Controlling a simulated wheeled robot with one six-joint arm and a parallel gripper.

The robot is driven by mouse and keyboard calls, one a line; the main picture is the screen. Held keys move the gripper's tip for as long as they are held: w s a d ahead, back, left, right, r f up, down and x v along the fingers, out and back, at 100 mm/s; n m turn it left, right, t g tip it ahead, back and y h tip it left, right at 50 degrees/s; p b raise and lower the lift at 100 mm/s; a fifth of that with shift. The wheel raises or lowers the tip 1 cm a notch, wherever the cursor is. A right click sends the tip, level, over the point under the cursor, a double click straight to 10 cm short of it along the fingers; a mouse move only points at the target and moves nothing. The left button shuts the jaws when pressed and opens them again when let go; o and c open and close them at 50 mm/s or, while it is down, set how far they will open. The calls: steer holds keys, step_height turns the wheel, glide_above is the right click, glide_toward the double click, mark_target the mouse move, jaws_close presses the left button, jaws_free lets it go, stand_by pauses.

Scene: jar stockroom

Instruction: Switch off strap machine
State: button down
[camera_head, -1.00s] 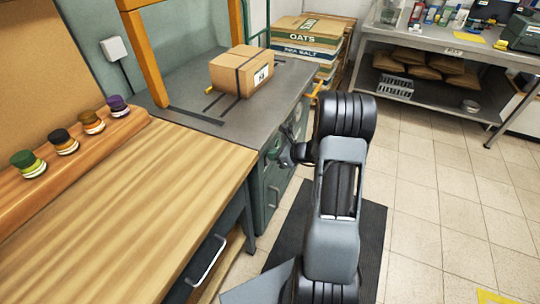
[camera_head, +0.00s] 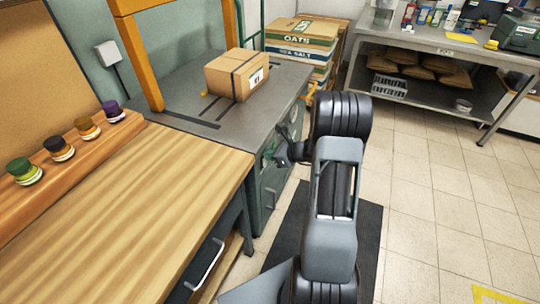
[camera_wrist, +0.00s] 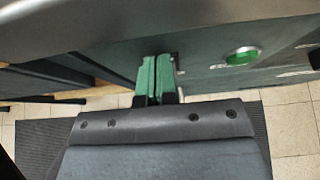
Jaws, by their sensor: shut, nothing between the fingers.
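The strap machine has a grey top (camera_head: 180,88), a green cabinet body and an orange arch (camera_head: 142,58). A strapped cardboard box (camera_head: 237,75) sits on its top. My gripper (camera_wrist: 154,78) is shut and empty, its green fingertips together close to the machine's dark front panel (camera_wrist: 205,75). I cannot tell whether they touch it. A round green button (camera_wrist: 243,55) shows on the panel to the right of the fingers. A small dark part shows just behind the fingertips, mostly hidden. In the head view my arm covers part of the panel.
A wooden bench (camera_head: 125,205) with several coloured jars on a ledge adjoins the machine at left. A metal table (camera_head: 430,42) is at the back right. A dark mat (camera_head: 370,230) lies under my arm; the tiled floor at right is clear.

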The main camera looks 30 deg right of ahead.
steer(key=p+v, duration=0.2)
steer(key=v, duration=1.1)
steer(key=shift+r, duration=0.4)
steer(key=shift+s, duration=0.15)
steer(key=s+a+f+n+g, duration=0.2)
steer(key=s+f+n+g, duration=0.1)
steer(key=s+n, duration=0.1)
steer(key=s+a+r+n+g+h+p, duration=0.3)
steer(key=s+a+r+n+g+p, duration=0.2)
steer(key=a+r+n, duration=0.45)
steer(key=s+a+r+n+t+h+p, duration=0.1)
steer(key=s+a+r+n+h+p, duration=0.1)
steer(key=a+r+n+p, duration=0.2)
steer(key=s+a+r+n+t+h+p, duration=0.1)
steer(key=s+a+r+n+h+p, duration=0.2)
steer(key=r+n, duration=0.7)
step_height(320, 180, up, 4)
steer(key=shift+a+f+p, duration=0.2)
steer(key=shift+a+p, duration=0.55)
steer(key=shift+p, duration=0.05)
steer(key=shift+n, duration=0.25)
